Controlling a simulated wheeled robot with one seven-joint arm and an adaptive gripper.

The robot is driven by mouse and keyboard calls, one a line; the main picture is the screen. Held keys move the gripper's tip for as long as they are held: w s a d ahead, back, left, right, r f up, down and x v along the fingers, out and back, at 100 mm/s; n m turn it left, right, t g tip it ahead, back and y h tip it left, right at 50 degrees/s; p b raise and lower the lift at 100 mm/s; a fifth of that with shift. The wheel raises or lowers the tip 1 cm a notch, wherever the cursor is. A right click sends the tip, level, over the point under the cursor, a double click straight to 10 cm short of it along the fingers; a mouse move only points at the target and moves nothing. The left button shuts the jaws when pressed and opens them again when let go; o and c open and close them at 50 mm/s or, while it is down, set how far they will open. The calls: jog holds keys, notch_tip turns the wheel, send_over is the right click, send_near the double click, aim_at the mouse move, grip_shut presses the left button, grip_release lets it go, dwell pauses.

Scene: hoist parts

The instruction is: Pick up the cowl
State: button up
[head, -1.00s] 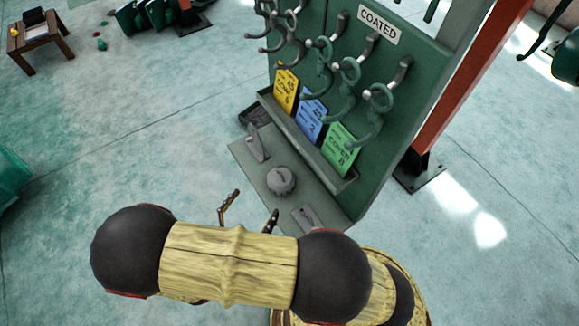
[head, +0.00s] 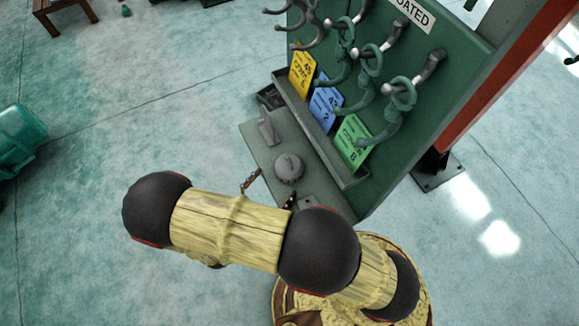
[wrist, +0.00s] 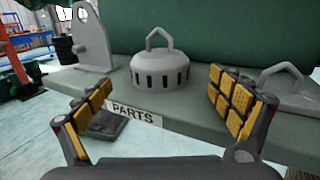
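The cowl, which I take to be the grey slotted dome with a loop handle on top (wrist: 160,72), stands upright on the green parts shelf (wrist: 195,125). It also shows in the head view (head: 289,168). My gripper (wrist: 160,80) is open and empty, with its yellow-padded fingers apart on either side of the dome in the wrist view. The fingers are still short of the dome and do not appear to touch it. In the head view my gripper (head: 270,187) is just in front of the dome, partly hidden by my arm.
A grey upright bracket (wrist: 90,38) stands left of the dome. A flat grey part with a handle (wrist: 282,92) lies to the right. Behind rises a green panel with hooks (head: 400,90) and yellow, blue and green cards.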

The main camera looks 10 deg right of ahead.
aim_at(286, 171)
jog(key=shift+b+x, duration=0.35)
jog(key=shift+x, duration=2.45)
jog(key=c, duration=0.3)
jog(key=c, duration=1.1)
jog(key=shift+c, duration=0.2)
